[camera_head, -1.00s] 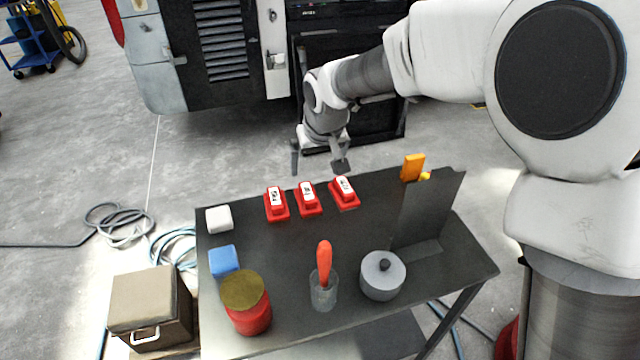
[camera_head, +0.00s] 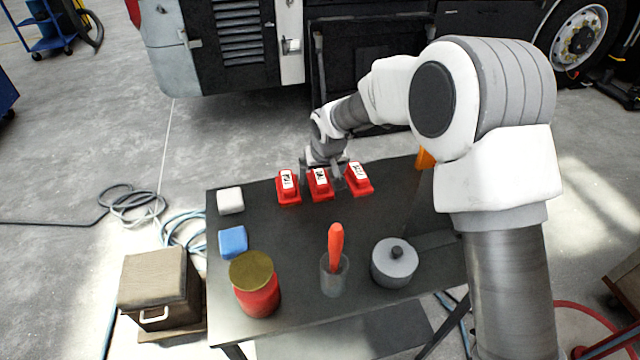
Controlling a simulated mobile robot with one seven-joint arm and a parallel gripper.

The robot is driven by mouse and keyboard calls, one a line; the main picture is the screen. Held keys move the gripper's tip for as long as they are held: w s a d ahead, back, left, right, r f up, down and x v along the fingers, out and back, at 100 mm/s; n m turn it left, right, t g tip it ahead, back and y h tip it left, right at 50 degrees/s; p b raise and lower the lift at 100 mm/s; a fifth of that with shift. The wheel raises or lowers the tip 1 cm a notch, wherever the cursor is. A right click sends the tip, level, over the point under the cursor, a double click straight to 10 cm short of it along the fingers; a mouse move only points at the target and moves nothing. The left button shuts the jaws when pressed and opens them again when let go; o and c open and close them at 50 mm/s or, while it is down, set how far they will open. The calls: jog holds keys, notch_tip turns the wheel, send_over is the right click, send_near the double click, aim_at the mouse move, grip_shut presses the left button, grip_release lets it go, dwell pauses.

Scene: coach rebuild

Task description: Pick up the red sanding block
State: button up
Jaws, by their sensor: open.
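Three red sanding blocks with white labels stand in a row along the far side of the dark table: a left one (camera_head: 289,198), a middle one (camera_head: 322,194) and a right one (camera_head: 361,188). The label writing is too small to read surely. My gripper (camera_head: 321,178) is open and low at the middle block, from its far side. One finger shows in the gap left of this block and the other in the gap right of it. I cannot tell whether either finger touches a block.
On the table (camera_head: 285,235) are a white block (camera_head: 230,201), a blue block (camera_head: 233,242), a red jar (camera_head: 258,297), a clear cup (camera_head: 334,278) with a red-handled tool and a grey lidded pot (camera_head: 394,266). An orange item (camera_head: 425,159) is partly behind my arm.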

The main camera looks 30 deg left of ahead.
jog(key=shift+x, duration=1.3)
jog(key=shift+a, duration=0.1)
jog(key=c, duration=1.5)
